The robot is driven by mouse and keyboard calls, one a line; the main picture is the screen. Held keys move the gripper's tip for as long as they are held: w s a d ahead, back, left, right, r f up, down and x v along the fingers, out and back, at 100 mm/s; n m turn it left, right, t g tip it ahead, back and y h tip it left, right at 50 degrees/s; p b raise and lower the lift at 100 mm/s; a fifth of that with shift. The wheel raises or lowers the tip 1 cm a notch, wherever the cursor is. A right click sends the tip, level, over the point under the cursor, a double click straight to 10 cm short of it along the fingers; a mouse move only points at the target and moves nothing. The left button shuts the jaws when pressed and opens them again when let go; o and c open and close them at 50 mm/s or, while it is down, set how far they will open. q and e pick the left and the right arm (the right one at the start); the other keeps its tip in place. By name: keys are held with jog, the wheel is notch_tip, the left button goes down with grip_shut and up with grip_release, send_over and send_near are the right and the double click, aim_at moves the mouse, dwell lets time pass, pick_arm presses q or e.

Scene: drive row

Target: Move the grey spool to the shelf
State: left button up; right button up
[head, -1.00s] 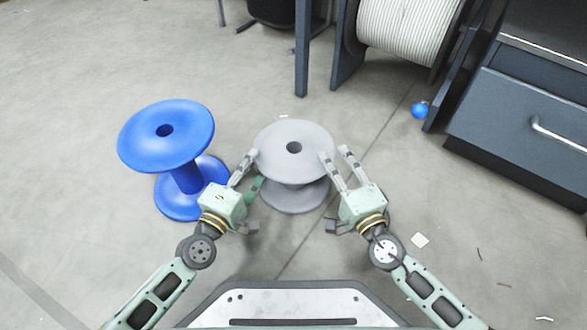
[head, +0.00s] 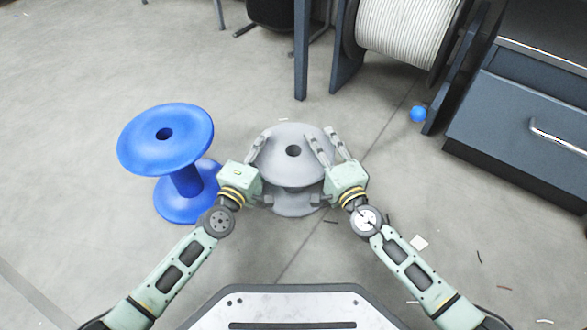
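The grey spool (head: 293,168) stands upright on the floor in the middle of the head view, with a round hole in its top disc. My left gripper (head: 262,142) is at the left side of its top disc. One finger overlaps the rim, and the gap between its fingers does not show clearly. My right gripper (head: 320,136) is at the right side of the disc. Its two fingers are apart, one over the disc and one outside the rim. I cannot tell whether either gripper touches the spool. No open shelf board shows clearly.
A blue spool (head: 165,140) stands left of the grey one. A dark cabinet with a drawer (head: 520,125) is at the right. A large white cable reel (head: 405,35) stands at the back. A small blue ball (head: 418,114) and scraps lie on the floor. The far left floor is free.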

pick_arm(q)
jog(key=shift+c, duration=0.5)
pick_arm(e)
jog(key=shift+c, duration=0.5)
pick_arm(q)
grip_shut()
pick_arm(e)
grip_shut()
